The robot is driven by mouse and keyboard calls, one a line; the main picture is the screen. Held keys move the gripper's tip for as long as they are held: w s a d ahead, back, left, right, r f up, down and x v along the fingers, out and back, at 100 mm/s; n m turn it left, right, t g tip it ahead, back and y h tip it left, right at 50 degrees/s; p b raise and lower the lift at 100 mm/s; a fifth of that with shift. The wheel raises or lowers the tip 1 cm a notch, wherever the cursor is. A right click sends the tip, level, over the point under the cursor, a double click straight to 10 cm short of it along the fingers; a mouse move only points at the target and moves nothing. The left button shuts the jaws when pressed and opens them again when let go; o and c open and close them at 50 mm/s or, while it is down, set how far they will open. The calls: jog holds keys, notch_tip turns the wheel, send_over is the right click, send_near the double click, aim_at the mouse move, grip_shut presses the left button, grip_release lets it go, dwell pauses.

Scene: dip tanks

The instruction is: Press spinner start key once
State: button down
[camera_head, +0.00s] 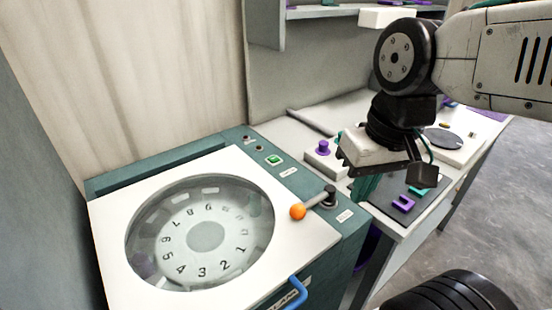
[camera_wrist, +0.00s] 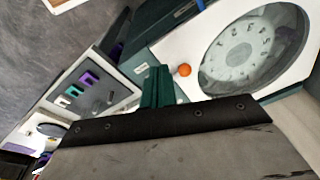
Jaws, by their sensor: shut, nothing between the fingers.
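The spinner (camera_head: 110,225) has a white lid with a round window over a numbered rotor (camera_head: 206,237). A green square key (camera_head: 274,160) sits on its teal back panel, with small labels nearby; I take it as the start key. In the wrist view the spinner lid (camera_wrist: 190,52) is at upper right, and I cannot see the green key there. My gripper (camera_head: 362,190) is right of the spinner, apart from the key, above the neighbouring bench. Its green fingers (camera_wrist: 157,86) are shut and empty.
An orange-knobbed lever (camera_head: 298,212) stands at the lid's right corner, between gripper and lid. A blue handle (camera_head: 296,293) is at the front. A purple knob (camera_head: 323,147) and a dark tray with a purple U-shaped piece (camera_head: 403,204) lie on the bench.

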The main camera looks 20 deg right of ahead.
jog(key=w+a+m+y, duration=0.2)
jog(key=w+a+m, duration=0.15)
jog(key=w, duration=0.35)
jog(key=m+t+y, duration=0.2)
jog(key=m+t, duration=0.5)
jog(key=m, duration=1)
send_over(277, 160)
notch_tip(277, 160, down, 6)
jog(key=shift+f, duration=4.45)
jog(key=shift+f, duration=0.15)
jog(key=shift+f, duration=0.25)
